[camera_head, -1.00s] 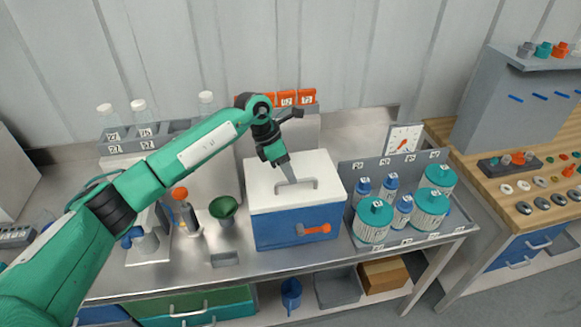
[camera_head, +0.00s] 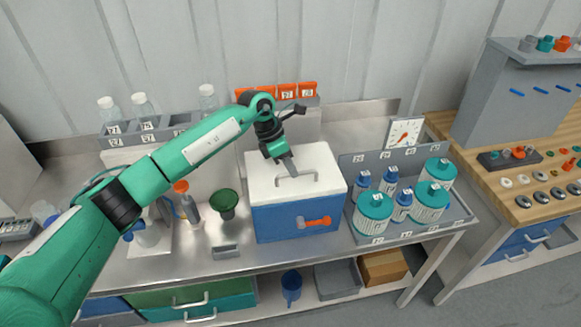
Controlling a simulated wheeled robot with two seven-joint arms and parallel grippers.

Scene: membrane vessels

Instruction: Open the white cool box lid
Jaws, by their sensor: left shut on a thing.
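The cool box (camera_head: 280,222) stands on the metal bench, with a blue body and an orange latch (camera_head: 314,221) on its front. Its white lid (camera_head: 326,166) lies flat and closed on top. A grey handle (camera_head: 312,177) stands up from the lid. My left gripper (camera_head: 292,172) reaches down from above and is shut on the left part of the lid handle; the fingertips hide that part. My right gripper does not show.
A grey tray (camera_head: 416,231) with several teal- and blue-capped bottles stands close right of the box. A green funnel (camera_head: 225,203) and an orange-topped bottle (camera_head: 187,203) stand to its left. Behind is a rack with orange bins (camera_head: 287,91).

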